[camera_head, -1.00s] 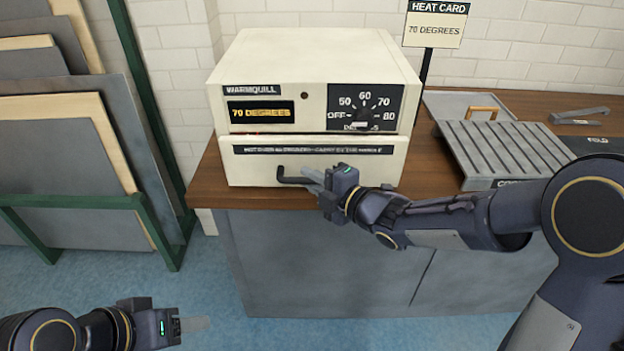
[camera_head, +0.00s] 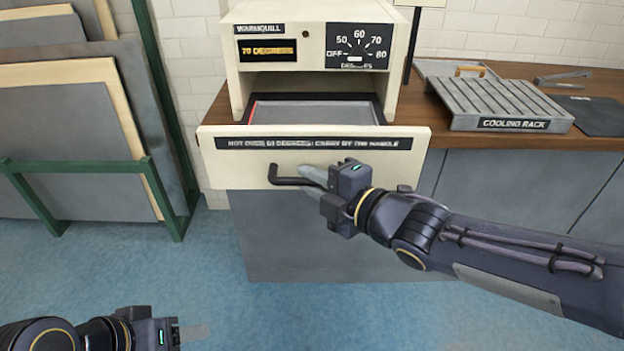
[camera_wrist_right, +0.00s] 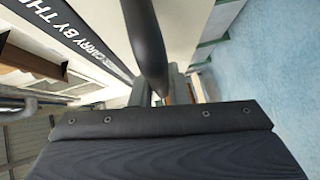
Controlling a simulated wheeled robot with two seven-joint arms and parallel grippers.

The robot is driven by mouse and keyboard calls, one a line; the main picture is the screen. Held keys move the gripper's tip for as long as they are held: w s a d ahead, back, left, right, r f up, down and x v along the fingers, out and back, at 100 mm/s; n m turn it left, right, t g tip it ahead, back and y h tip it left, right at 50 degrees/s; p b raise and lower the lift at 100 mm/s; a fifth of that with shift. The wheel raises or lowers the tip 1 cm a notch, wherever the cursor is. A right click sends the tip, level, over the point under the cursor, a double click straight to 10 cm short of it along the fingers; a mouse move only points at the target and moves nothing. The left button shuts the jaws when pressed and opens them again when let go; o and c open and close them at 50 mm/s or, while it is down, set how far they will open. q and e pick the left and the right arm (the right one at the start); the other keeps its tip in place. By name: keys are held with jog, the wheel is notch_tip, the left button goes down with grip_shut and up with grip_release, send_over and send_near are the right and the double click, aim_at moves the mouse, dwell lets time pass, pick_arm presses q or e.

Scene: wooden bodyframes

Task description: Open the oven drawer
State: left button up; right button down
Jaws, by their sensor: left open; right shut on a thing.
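The cream Warmquill oven (camera_head: 312,50) stands on the wooden counter, its display reading 70 degrees. Its drawer (camera_head: 225,165) is pulled well out toward me, and the dark-edged inside with a grey floor (camera_head: 315,112) shows behind the front panel. My right gripper (camera_head: 315,178) is shut on the black drawer handle (camera_head: 274,174), at the front of the panel. The handle also shows large in the right wrist view (camera_wrist_right: 147,45), running down between the fingers. My left gripper (camera_head: 195,333) is open and empty, low at the left over the floor, far from the oven.
A cooling rack (camera_head: 500,103) and a dark pad (camera_head: 592,115) lie on the counter at the right. A green rack with boards (camera_head: 75,120) stands at the left. The blue floor (camera_head: 270,310) before the counter is clear.

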jog(key=shift+s+f+b, duration=0.1)
jog(key=shift+s+b, duration=0.45)
jog(key=shift+s, duration=1.05)
jog(key=c, duration=1.4)
grip_release()
jog(key=p+v, duration=0.4)
jog(key=v, duration=0.3)
jog(key=shift+s+d, duration=0.25)
